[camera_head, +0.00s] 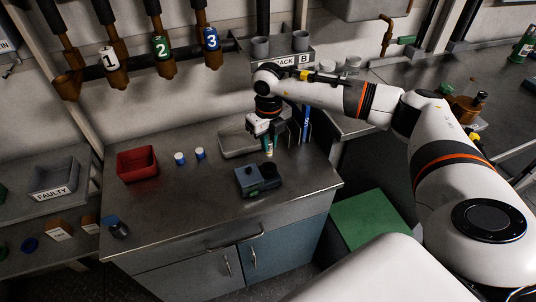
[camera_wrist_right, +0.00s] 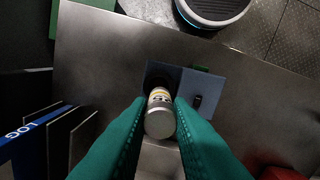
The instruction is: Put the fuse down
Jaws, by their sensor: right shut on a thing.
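My right gripper (camera_head: 268,146) hangs over the back right part of the steel bench. In the right wrist view its green fingers (camera_wrist_right: 160,132) are shut on the fuse (camera_wrist_right: 159,116), a pale cylinder with a metal end cap and a yellowish label. The fuse overlaps the dark part of a blue-grey device (camera_wrist_right: 197,92) in that view; I cannot tell whether they touch. In the head view the device (camera_head: 250,180) stands on the bench in front of the gripper. My left gripper is not in view.
A red bin (camera_head: 137,164), two small white-and-blue cylinders (camera_head: 180,158) and a grey tray (camera_head: 235,143) are on the bench. A dark blue-topped object (camera_head: 117,228) is near its left front. A FAULTY bin (camera_head: 54,180) is farther left. The bench's front middle is clear.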

